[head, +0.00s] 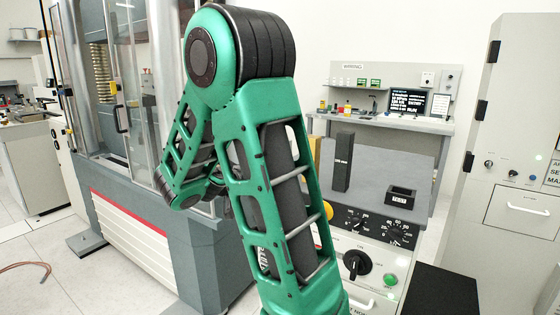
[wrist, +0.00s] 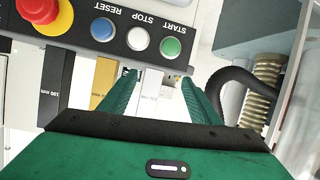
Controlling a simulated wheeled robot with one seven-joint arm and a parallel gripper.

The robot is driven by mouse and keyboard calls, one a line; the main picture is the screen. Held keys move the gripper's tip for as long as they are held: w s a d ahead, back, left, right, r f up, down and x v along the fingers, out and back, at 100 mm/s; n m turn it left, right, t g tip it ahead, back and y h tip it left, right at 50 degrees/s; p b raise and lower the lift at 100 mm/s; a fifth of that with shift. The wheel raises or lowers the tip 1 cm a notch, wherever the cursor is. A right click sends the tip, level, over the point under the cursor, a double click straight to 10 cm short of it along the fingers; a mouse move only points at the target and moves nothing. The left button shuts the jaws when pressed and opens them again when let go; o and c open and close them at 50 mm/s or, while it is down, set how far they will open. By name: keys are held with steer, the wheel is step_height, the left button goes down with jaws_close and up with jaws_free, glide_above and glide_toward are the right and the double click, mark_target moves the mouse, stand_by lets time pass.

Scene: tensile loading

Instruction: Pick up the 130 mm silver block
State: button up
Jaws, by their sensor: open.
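My gripper (wrist: 158,82) is open in the wrist view, its two green fingers apart. A pale grey upright surface (wrist: 151,96) shows between the fingers; it may be the silver block, but no label on it is readable. A gold block (wrist: 103,78) stands just left of the fingers. A dark block (wrist: 57,88) with a 100 mm label is farther left. In the head view a tall dark block (head: 343,162) stands on the grey console top (head: 372,200). My green arm hides my gripper and any silver block there.
A small black slotted piece (head: 400,195) sits right of the dark block. The wrist view shows a button panel (wrist: 140,30) with a red emergency stop (wrist: 38,10) close to the fingers. The testing machine (head: 150,225) stands left of my arm, a grey cabinet (head: 515,130) right.

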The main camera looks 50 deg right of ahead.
steer(key=d+r+h, duration=0.1)
steer(key=d+r, duration=0.1)
steer(key=d+r+m+h, duration=0.1)
steer(key=d+r+h, duration=0.1)
steer(key=d, duration=0.1)
steer(key=d+r+m+h, duration=0.1)
steer(key=d+r, duration=0.1)
steer(key=d, duration=0.1)
steer(key=shift+w+r+g, duration=0.1)
steer(key=shift+w+g, duration=0.25)
steer(key=shift+g, duration=0.05)
steer(key=shift+w+d+r, duration=0.1)
steer(key=shift+w+d, duration=0.05)
steer(key=shift+d, duration=0.9)
steer(key=shift+w+d+r, duration=0.1)
steer(key=shift+w+d, duration=0.05)
steer(key=shift+d, duration=0.85)
steer(key=shift+w+d+r, duration=0.1)
steer(key=shift+w+d, duration=0.05)
steer(key=shift+d, duration=0.9)
steer(key=shift+c, duration=0.3)
jaws_close()
